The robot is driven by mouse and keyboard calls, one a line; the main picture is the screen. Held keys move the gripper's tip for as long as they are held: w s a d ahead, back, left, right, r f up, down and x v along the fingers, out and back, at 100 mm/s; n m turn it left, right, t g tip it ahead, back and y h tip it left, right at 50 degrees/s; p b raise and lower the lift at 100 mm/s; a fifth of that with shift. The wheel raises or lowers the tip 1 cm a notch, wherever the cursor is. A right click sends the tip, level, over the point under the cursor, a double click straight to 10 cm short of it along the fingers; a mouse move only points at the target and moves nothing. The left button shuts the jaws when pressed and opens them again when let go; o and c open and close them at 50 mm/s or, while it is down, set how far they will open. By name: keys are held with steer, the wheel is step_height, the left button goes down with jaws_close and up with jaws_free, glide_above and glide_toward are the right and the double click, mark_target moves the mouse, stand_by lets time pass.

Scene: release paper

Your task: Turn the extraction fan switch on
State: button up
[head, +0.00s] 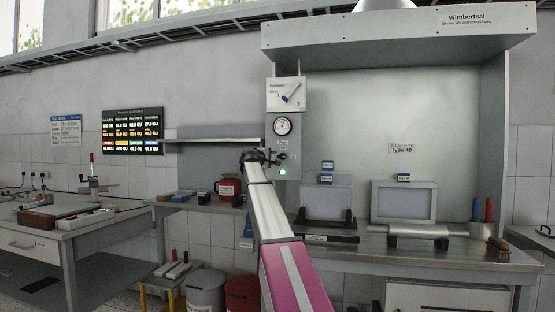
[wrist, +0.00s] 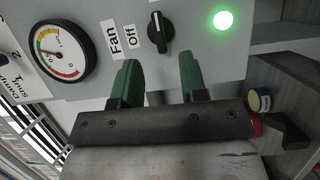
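The fan switch is a black rotary knob (wrist: 158,35) on a grey panel, seen close in the wrist view. Its white pointer line runs up and down in that picture. Labels "Fan" (wrist: 114,38) and "Off" (wrist: 132,37) sit to its left. A round lamp (wrist: 222,20) on the panel glows green; it also shows in the head view (head: 283,172). My gripper (wrist: 160,72) has green fingers, spread apart with nothing between them. The knob appears just beyond the gap between the fingertips, seemingly apart from them. In the head view my gripper (head: 266,157) is small and dark and covers part of the panel.
A pressure gauge (head: 282,126) and a lever plate (head: 286,95) sit above the switch. The hood bench (head: 420,250) is to the right, a shelf (head: 215,140) to the left. A red container (head: 228,188) stands below that shelf.

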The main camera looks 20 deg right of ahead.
steer(key=v, duration=0.4)
steer(key=shift+s+a, duration=0.1)
steer(key=shift+a, duration=0.1)
steer(key=s+a+f+m+g+y, duration=0.15)
steer(key=s+f, duration=0.35)
steer(key=f, duration=0.9)
steer(key=s+a+f+g+y, duration=0.1)
steer(key=s+a+f+y, duration=0.3)
steer(key=f, duration=0.9)
steer(key=s+a+f+m+g+y, duration=0.15)
steer(key=s+f, duration=0.45)
steer(key=f, duration=0.8)
steer(key=s+a+f+m+g+y, duration=0.1)
steer(key=s+a+f, duration=0.3)
steer(key=s+f, duration=0.5)
steer(key=s+a+f+m+g+y, duration=0.1)
steer(key=s+a+f+g+y, duration=0.2)
steer(key=s+f, duration=0.5)
steer(key=s+a+f+m+g+y, duration=0.1)
steer(key=s+a+f+y, duration=0.3)
steer(key=s+f, duration=0.5)
steer(key=s+a, duration=0.1)
steer(key=s, duration=0.5)
steer(key=shift+s+a+f+m+g, duration=0.2)
steer(key=shift+f+m+g, duration=0.1)
steer(key=shift+f+g, duration=0.1)
